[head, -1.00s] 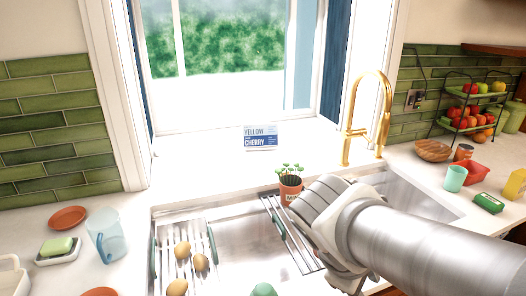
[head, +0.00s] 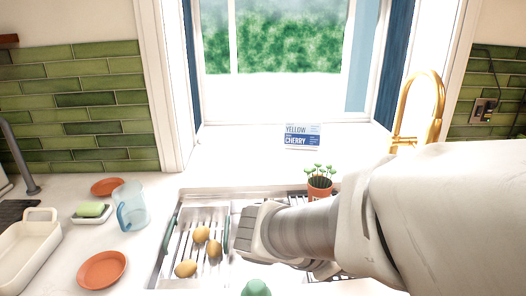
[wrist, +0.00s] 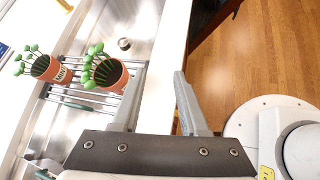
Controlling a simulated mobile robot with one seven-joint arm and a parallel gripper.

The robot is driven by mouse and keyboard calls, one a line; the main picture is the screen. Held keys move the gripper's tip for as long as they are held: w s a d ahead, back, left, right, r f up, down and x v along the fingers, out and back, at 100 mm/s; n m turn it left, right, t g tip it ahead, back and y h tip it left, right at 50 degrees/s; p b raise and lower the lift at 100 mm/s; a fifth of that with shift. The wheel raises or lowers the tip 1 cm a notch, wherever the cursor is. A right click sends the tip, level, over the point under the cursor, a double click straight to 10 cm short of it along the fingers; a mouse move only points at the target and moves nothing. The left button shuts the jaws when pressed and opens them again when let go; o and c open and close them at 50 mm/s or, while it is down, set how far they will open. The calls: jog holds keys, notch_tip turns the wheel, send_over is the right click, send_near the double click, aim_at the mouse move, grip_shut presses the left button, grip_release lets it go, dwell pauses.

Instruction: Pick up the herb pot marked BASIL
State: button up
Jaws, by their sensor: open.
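Two terracotta pots with round green sprouts show in the wrist view. The left pot (wrist: 64,74) has a pale label that I cannot read surely; the right pot (wrist: 108,74) shows no readable label. Both stand on a metal rack (wrist: 88,97) over the sink, left of my gripper (wrist: 160,76), which is open and empty. Its fingers touch neither pot. In the head view one pot (head: 319,190) shows behind my forearm, its lower part hidden. The other pot and my fingertips are hidden there. I cannot tell which pot is marked BASIL.
Several brown egg-like items (head: 202,234) lie on the left rack. A gold faucet (head: 419,110) stands behind the sink at right. A blue jug (head: 130,205) and orange plates (head: 102,269) are on the left counter.

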jog(key=w+a+f+n+t+b, duration=0.3)
jog(key=w+a+f+n+t, duration=0.25)
jog(key=w+a+n, duration=0.35)
jog(key=shift+n, duration=0.3)
jog(key=shift+a+f+b+x, duration=0.1)
jog(key=shift+b+x, duration=0.3)
jog(key=shift+x, duration=2.5)
jog(key=shift+a+f+b+x, duration=0.15)
jog(key=shift+b+x, duration=0.25)
jog(key=shift+x, duration=2.5)
jog(key=shift+d+f+b+x, duration=0.1)
jog(key=shift+b+x, duration=0.3)
jog(key=shift+x, duration=2.55)
jog(key=shift+a, duration=0.15)
grip_shut()
jog(key=shift+s, duration=0.1)
